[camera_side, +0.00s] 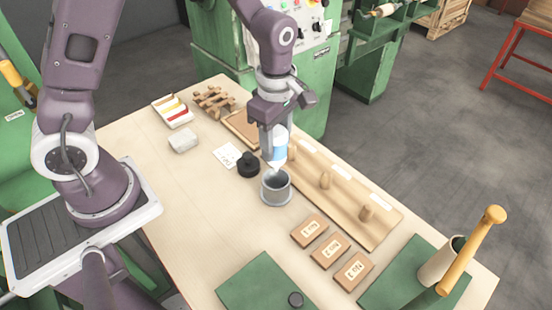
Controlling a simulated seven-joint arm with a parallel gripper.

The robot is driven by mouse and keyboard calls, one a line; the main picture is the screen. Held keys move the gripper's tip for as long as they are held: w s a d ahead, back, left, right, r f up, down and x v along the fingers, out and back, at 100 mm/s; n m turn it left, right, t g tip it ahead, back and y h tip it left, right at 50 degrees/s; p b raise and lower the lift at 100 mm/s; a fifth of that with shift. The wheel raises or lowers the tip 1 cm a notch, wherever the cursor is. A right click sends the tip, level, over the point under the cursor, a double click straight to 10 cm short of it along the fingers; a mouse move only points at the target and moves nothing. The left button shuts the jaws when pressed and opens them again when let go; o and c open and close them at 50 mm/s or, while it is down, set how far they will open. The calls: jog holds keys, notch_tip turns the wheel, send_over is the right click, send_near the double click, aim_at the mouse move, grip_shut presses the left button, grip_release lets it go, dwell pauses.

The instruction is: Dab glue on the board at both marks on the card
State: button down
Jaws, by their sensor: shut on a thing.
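My gripper (275,138) is shut on a white and blue bottle (279,152), which I take for the glue. The bottle points nozzle down over a grey metal cup (276,188). I cannot tell whether the tip is inside the cup or just above it. A white card (227,156) with small dark print lies left of the cup; its marks are too small to read. A brown board (240,128) lies behind the gripper, partly hidden by it. A long pale wooden board (345,206) with upright pegs runs to the right of the cup.
A black round object (248,165) stands close left of the cup. Numbered brown tiles (330,251), green mats (265,287) and a pot with a wooden-handled tool (440,265) are at the front. A tray of coloured strips (173,112) is at back left.

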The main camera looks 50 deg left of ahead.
notch_tip(320, 180, up, 9)
jog(key=shift+r, duration=0.1)
dwell(0.5)
dwell(0.3)
jog(key=w+a+f+n, duration=0.2)
jog(key=w+a+f, duration=0.2)
jog(key=a, duration=0.4)
jog(key=w+a+f+n, duration=0.2)
jog(key=w+a+f, duration=0.15)
jog(key=a, duration=0.45)
jog(key=w+a+f+n, duration=0.2)
jog(key=w+a+f, duration=0.2)
jog(key=a, duration=0.4)
jog(key=shift+w+f, duration=0.1)
jog(key=shift+f, duration=2.15)
jog(key=shift+f, duration=0.4)
jog(key=shift+r, duration=0.1)
